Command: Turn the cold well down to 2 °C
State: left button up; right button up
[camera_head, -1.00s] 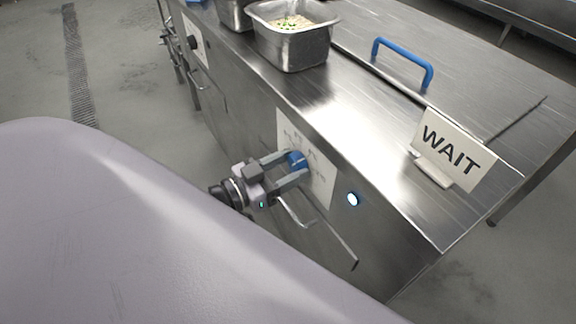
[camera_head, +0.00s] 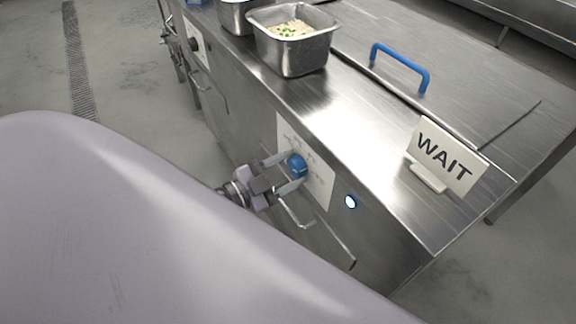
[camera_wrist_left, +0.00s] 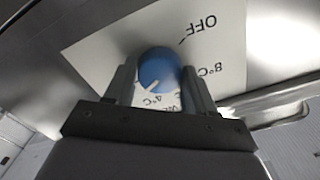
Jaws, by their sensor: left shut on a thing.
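The blue dial knob (camera_head: 297,166) sits on a white label plate (camera_head: 318,186) on the front of the steel counter. My left gripper (camera_head: 280,173) has its fingers on either side of the knob and is shut on it. In the left wrist view, the knob (camera_wrist_left: 157,68) shows between the two fingers (camera_wrist_left: 160,88). Its white pointer line slants down-left, close to a "4°C" mark (camera_wrist_left: 153,101). "OFF" (camera_wrist_left: 196,27) and "8°C" (camera_wrist_left: 212,70) marks show on the plate; other marks are partly hidden by the gripper. My right gripper is not in view.
A round lit button (camera_head: 350,201) is right of the plate, and a metal door handle (camera_head: 297,217) is below it. A WAIT sign (camera_head: 445,158), a blue lid handle (camera_head: 400,66) and a steel pan of food (camera_head: 292,53) are on top.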

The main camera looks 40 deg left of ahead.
pick_arm(q)
jog(key=shift+m, duration=1.2)
jog(key=o, duration=1)
jog(key=shift+o, duration=0.2)
jog(key=v, duration=0.7)
